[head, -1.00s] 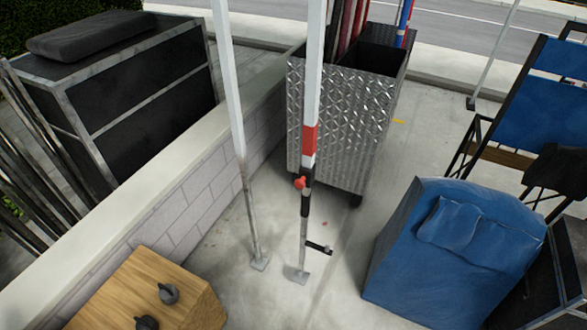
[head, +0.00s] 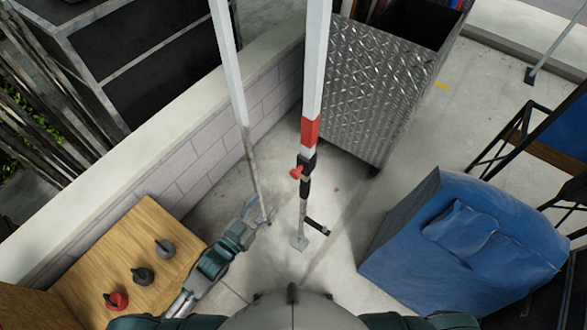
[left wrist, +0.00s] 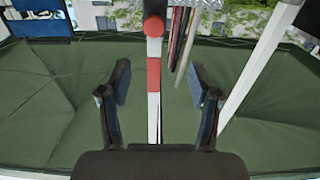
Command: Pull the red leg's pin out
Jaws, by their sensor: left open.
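The red leg (head: 312,60) is a white pole with a red band, standing upright in the middle of the head view. Its pin, with a round red knob (head: 296,173), sits in the black collar just below the band. In the left wrist view the red knob (left wrist: 154,27) is above the red band (left wrist: 153,75). My left gripper (head: 262,213) is below and left of the pin in the head view, apart from it. The left wrist view shows my left gripper (left wrist: 160,85) open and empty, with the leg showing between its fingers. My right gripper is out of view.
A second white leg (head: 228,60) stands close on the left. A wooden box (head: 120,245) with three knobbed pieces is at lower left, by a block wall (head: 190,165). A metal-plate cart (head: 365,95) stands behind, a blue-covered chair (head: 450,245) at right.

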